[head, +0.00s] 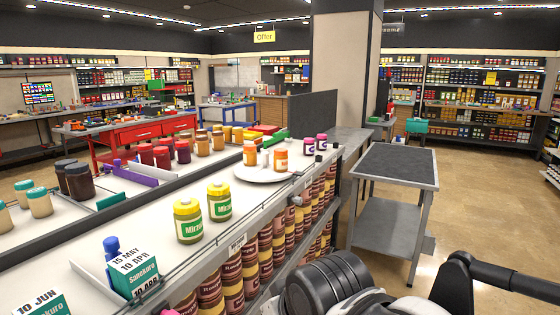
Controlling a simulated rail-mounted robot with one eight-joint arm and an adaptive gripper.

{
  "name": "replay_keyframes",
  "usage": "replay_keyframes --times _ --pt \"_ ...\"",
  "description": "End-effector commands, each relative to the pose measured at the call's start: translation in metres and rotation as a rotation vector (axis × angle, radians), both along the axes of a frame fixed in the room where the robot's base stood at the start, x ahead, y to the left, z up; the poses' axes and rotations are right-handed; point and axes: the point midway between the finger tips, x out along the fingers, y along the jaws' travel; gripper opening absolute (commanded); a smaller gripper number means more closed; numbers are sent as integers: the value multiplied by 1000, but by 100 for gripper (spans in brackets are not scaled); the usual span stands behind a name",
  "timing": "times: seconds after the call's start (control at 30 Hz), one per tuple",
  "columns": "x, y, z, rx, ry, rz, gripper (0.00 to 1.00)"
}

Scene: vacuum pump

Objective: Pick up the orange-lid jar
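Two small orange-lid jars stand at a round white plate (262,174) on the near shelf. One orange-lid jar (281,160) has an orange body with a pale label. The other orange-lid jar (250,154) stands just to its left, and its lid looks more yellow-orange. Small white items (265,157) are between them. My gripper does not show; only dark and white parts of my arm fill the bottom right, apart from the jars.
Two yellow-lid green jars (188,221) stand nearer on the white shelf top (130,220). Two magenta-lid jars (309,145) are right of the plate. A thin rail runs along the shelf's front edge. A grey cart (395,166) stands at right, with open floor beyond.

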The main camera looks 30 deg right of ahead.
Motion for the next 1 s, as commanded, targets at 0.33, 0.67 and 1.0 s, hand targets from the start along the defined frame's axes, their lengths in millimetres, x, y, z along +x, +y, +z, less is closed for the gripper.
replay_keyframes --times 0.33,0.67,1.0 --pt "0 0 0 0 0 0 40" --pt "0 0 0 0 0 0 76" --pt "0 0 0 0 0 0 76"
